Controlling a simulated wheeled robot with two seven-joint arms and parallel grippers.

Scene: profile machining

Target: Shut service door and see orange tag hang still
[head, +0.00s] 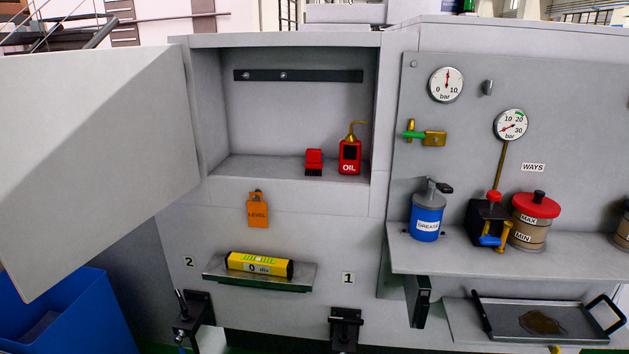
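The service door appears to be the large plain grey panel (100,150) at the left. It stands swung open, out toward me, beside the left edge of the open recess (300,115). The orange tag (258,212), marked LEVEL, hangs upright on a small dark hook or peg on the grey front just below the recess. From one frame I cannot tell whether the tag swings. Neither of my grippers is in view. The door's handle or latch, if any, does not show.
A red oil can (349,157) and red brush (314,161) stand in the recess. A yellow level (259,264) lies on a small shelf (290,287) below the tag. A blue bin (85,315) is under the door. A grease pot (426,218) and gauges are at the right.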

